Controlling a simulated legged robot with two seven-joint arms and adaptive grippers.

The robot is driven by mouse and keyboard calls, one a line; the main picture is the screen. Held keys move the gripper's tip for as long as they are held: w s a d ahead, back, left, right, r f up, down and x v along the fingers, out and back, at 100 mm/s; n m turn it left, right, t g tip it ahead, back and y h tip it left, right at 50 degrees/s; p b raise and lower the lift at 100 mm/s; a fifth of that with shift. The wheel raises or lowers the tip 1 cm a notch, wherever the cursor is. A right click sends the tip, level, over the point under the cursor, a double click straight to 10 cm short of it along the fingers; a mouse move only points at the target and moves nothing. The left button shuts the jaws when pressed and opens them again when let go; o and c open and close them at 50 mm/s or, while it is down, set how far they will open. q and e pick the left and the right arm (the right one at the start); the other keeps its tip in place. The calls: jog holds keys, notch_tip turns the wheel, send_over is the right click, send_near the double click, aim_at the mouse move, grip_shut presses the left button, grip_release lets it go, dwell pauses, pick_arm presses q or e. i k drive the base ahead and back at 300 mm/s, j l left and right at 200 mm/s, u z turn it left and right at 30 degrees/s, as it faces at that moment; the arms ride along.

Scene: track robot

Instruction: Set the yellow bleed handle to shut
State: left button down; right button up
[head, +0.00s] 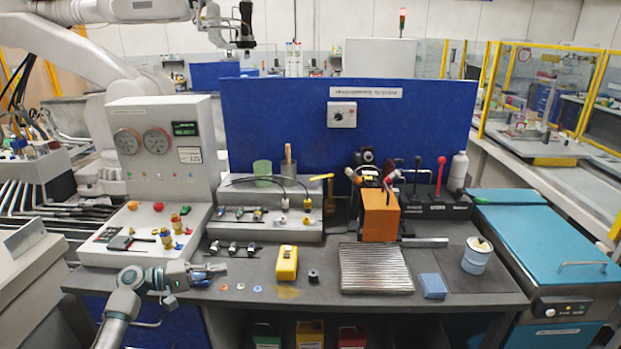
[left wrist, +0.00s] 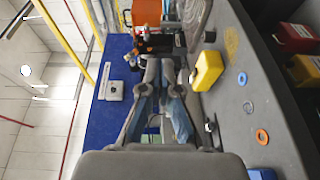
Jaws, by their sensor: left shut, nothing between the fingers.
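A yellow lever handle (head: 321,178) sticks out roughly level, pointing left, from the top of a post left of the orange block on the bench; it looks like the bleed handle. I cannot read its marked position. My left gripper (head: 220,268) is low over the bench's front left, well apart from the handle, pointing right. Its fingers also show in the left wrist view (left wrist: 159,70), shut and empty. The handle cannot be made out clearly in the left wrist view. My right gripper is not in view.
A grey stepped rack (head: 268,228) and gauge console (head: 160,150) stand behind. An orange block (head: 380,214), ribbed tray (head: 376,268) and white-blue can (head: 477,256) are right.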

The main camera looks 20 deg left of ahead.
aim_at(330, 176)
jog(key=i, duration=1.75)
